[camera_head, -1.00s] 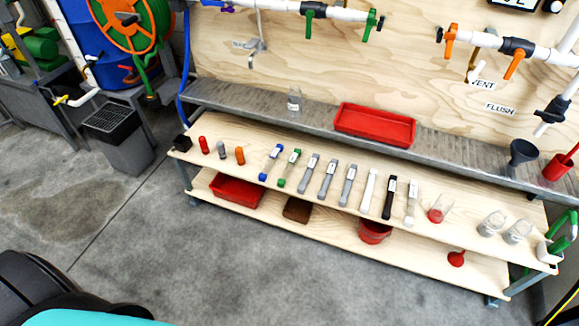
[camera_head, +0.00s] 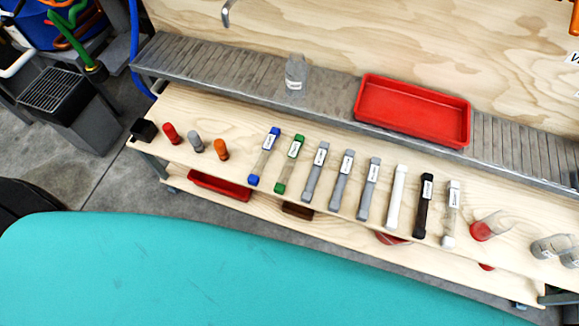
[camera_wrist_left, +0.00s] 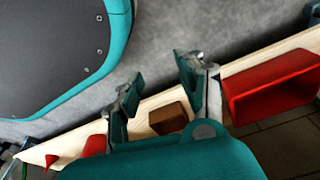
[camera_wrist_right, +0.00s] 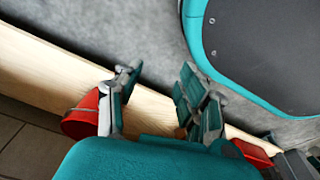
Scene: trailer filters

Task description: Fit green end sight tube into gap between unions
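The green end sight tube (camera_head: 289,164) is a clear tube with green caps and a white label. It lies on the upper wooden shelf in the head view, between the blue end tube (camera_head: 264,156) and a grey end tube (camera_head: 316,171). The unions and the gap are not in the head view now. My left gripper (camera_wrist_left: 157,88) is open and empty in the left wrist view, with the lower shelf beyond it. My right gripper (camera_wrist_right: 160,88) is open and empty in the right wrist view. Neither gripper shows in the head view.
More tubes, grey, white (camera_head: 397,197) and black (camera_head: 424,206), lie in the same row. A red tray (camera_head: 412,109) and a clear bottle (camera_head: 296,76) stand on the metal ledge (camera_head: 225,80) behind. Small red, grey and orange (camera_head: 221,149) pieces stand at the left.

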